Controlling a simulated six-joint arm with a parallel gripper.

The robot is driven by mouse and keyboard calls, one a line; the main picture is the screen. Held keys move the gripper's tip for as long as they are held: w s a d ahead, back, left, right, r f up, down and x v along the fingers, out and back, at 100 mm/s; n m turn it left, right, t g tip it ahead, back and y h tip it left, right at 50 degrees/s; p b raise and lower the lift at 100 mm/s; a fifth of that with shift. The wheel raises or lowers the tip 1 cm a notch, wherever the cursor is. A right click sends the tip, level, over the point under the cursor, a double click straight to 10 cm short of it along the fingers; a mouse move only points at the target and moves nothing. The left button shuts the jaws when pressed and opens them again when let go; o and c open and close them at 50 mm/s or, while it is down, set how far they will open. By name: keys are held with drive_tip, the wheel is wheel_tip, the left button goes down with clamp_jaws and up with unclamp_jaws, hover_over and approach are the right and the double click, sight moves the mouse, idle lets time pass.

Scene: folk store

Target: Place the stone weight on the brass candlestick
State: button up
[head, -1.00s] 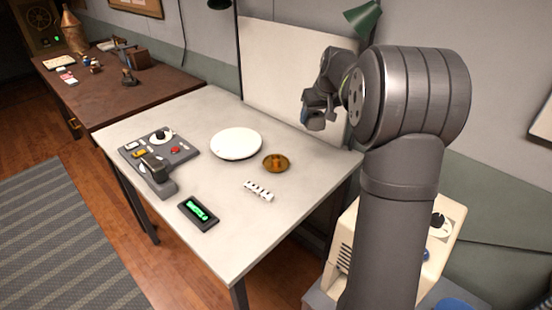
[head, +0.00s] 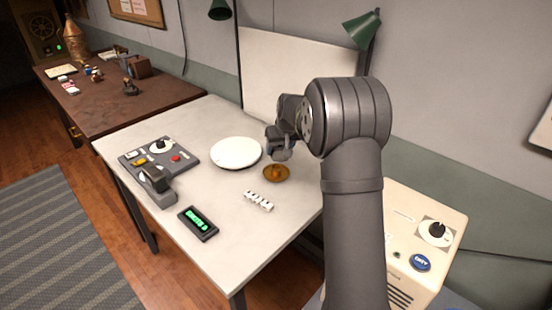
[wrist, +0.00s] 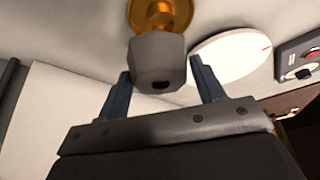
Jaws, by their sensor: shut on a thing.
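The brass candlestick (head: 276,174) stands on the pale table, a low, round amber-coloured piece with a wide base. It also shows at the top of the wrist view (wrist: 172,10), partly covered by the weight. My gripper (head: 281,152) is just above the candlestick in the head view. In the wrist view, its two fingers are on either side of the grey faceted stone weight (wrist: 158,62), which has a dark spot on its near face. My gripper is shut on the weight. The height of the gap between weight and candlestick is hard to judge.
A white round plate (head: 236,153) lies left of the candlestick. A small white striped block (head: 258,201) and a dark device with a green display (head: 198,223) lie nearer the front. A grey control panel (head: 160,158) stands at left.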

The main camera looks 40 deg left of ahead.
sight(276, 158)
drive_tip(key=shift+s+a+f, duration=0.25)
drive_tip(key=shift+a+f, duration=0.15)
drive_tip(key=shift+a, duration=0.3)
drive_tip(key=shift+f, duration=1.95)
drive_tip(key=shift+f, duration=0.1)
drive_tip(key=o, duration=1.3)
drive_tip(key=shift+f, duration=0.1)
drive_tip(key=v, duration=1.2)
